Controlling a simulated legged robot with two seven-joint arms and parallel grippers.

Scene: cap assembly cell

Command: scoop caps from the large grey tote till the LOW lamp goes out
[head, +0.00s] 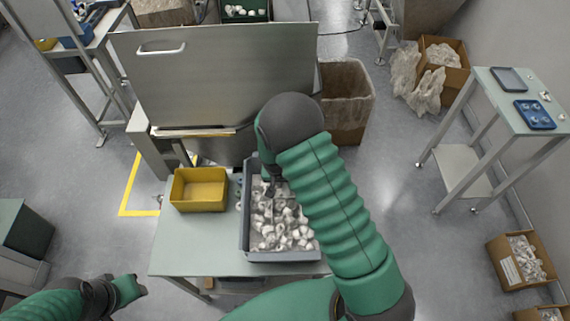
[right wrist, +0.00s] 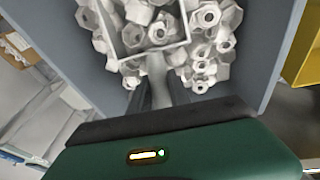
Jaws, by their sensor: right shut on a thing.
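The large grey tote (head: 244,222) stands on the table and holds many white caps (head: 280,232). Its wall (right wrist: 266,45) and the caps (right wrist: 208,48) also show in the right wrist view. My right gripper (head: 271,186) reaches down into the far part of the tote. In the right wrist view it is shut on the handle of a scoop (right wrist: 158,72), whose square rim lies among the caps. My forearm hides part of the tote in the head view. My left gripper (head: 132,289) is at the lower left, away from the tote; its jaws are unclear. I cannot make out the LOW lamp.
A yellow bin (head: 198,191) stands left of the tote on the table (head: 180,250). Behind is a metal hopper with a large raised lid (head: 220,80). A cardboard box (head: 347,112) stands behind the arm.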

